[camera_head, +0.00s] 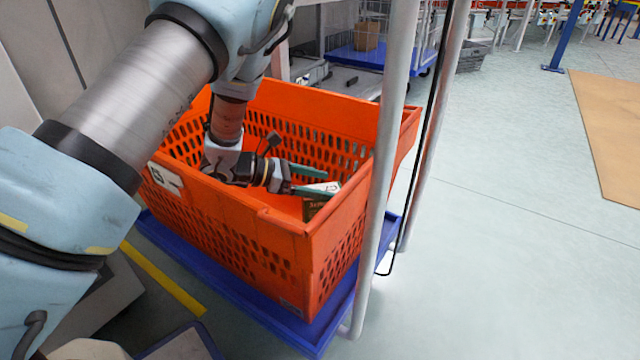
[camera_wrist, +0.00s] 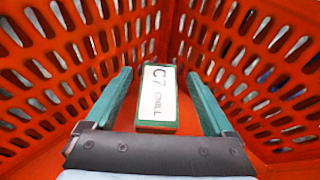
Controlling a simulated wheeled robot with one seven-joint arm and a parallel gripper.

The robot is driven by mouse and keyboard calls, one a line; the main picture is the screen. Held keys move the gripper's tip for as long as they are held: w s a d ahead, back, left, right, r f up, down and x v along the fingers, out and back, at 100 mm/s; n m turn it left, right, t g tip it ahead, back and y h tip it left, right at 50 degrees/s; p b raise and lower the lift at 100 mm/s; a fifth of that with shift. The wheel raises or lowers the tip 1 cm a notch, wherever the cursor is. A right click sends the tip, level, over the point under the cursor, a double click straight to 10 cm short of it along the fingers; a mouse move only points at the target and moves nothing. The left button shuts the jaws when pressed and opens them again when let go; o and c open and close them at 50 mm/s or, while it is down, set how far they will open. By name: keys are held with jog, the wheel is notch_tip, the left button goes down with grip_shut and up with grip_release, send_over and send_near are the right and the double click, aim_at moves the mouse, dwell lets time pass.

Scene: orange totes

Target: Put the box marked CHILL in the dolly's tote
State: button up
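The box marked CHILL (camera_wrist: 158,96) lies on the floor of the orange tote, near a corner. Its white label reads "C7 CHILL" and its edges are green. The tote (camera_head: 262,222) stands on a blue dolly (camera_head: 225,275). My gripper (camera_wrist: 160,95) reaches down inside the tote. Its two green fingers are apart, one on each side of the box, with a visible gap on both sides. In the head view my gripper (camera_head: 318,182) is at the box (camera_head: 313,205), which is partly hidden by the fingers and the tote wall.
A grey upright post (camera_head: 385,150) stands close by the tote's right side. A blue cart with a cardboard box (camera_head: 367,36) is at the back. Open floor (camera_head: 500,220) lies to the right, with a tan panel (camera_head: 612,125) beyond.

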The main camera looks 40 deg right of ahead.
jog(key=shift+r, duration=0.1)
jog(key=shift+r+p, duration=0.25)
jog(key=shift+p, duration=0.1)
jog(key=p+v, duration=0.3)
jog(key=v, duration=0.4)
jog(key=shift+a+r, duration=0.2)
jog(key=shift+r, duration=0.2)
jog(key=shift+w, duration=0.15)
